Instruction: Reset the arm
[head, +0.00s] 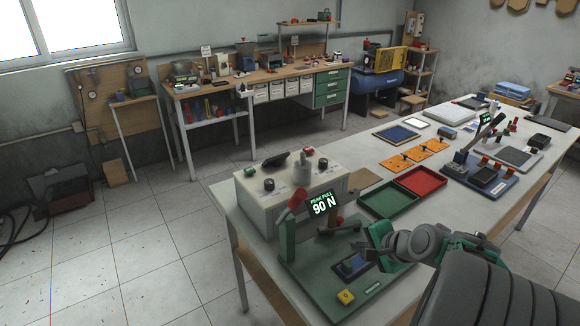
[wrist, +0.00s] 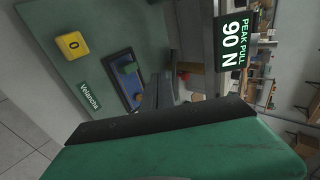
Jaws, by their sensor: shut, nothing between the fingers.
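My arm reaches in from the lower right of the head view, with my gripper (head: 372,243) over the right part of a green test plate (head: 318,294). In the wrist view the grey fingers of my gripper (wrist: 166,82) are together and empty. The plate bears a yellow button marked 0 (head: 345,297) and a small dark blue tray (head: 352,266). A display (head: 322,205) on the stand reads PEAK PULL 90 N. My gripper looks close to the stand, but I cannot tell the exact gap.
A pale control box (head: 292,190) with knobs stands behind the plate. Green (head: 389,199) and red (head: 420,181) trays and orange plates (head: 414,154) lie further along the table. A second station (head: 485,175) stands at the right. The floor (head: 160,260) at left is clear.

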